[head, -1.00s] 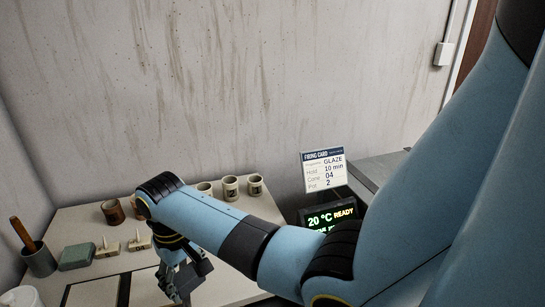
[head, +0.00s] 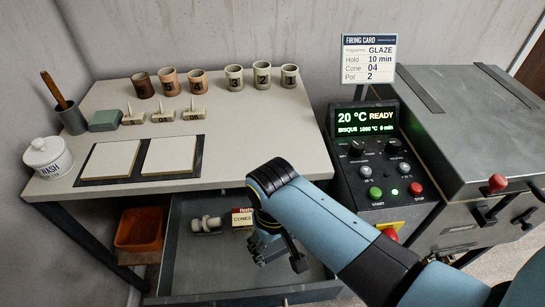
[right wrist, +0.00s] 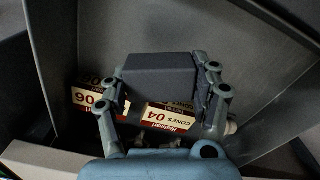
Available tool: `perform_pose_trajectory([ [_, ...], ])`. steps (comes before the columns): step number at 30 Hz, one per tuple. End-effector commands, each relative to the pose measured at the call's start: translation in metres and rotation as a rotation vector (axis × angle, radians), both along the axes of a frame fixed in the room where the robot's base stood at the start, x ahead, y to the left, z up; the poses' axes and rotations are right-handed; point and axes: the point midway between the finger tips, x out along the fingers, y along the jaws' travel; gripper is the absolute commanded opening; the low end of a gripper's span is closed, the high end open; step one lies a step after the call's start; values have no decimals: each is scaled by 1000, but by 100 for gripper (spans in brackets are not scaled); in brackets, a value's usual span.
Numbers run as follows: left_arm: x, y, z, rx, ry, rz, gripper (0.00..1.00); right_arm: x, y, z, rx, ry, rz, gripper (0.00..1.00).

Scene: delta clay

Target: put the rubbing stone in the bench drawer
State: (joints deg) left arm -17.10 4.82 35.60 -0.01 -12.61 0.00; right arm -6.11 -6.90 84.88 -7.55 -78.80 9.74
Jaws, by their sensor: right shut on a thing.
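The rubbing stone, a dark grey block (right wrist: 160,74), is between the fingers of my right gripper (head: 272,252) in the right wrist view. The gripper is shut on it. The bench drawer (head: 187,262) is pulled out below the bench top, and the gripper is over its right part, pointing down. The stone is hidden behind the gripper in the head view, and I cannot tell whether it touches the drawer floor. My left gripper is not in view.
The drawer holds a cones box (head: 242,217) and a pale knobbed object (head: 206,223) at the back. The wrist view shows cones boxes (right wrist: 168,117) near the stone. The drawer's left front floor is clear. The kiln control panel (head: 373,160) stands to the right.

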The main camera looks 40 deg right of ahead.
Motion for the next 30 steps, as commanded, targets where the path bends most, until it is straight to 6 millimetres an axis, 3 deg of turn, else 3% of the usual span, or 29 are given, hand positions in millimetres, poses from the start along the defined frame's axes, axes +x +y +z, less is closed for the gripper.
perform_pose_trajectory([
  [6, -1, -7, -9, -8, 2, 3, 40, 0, 0, -34, 0, 2, 1, 27],
  [18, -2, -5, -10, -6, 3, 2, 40, 0, 0, -40, 0, 1, 0, 27],
  [19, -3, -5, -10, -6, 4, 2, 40, 0, 0, -40, 0, 1, 0, 63],
  [24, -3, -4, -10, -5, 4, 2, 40, 0, 0, -40, 0, 1, 0, 86],
  [30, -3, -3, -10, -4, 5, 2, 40, 0, 0, -40, 0, 1, 0, 87],
])
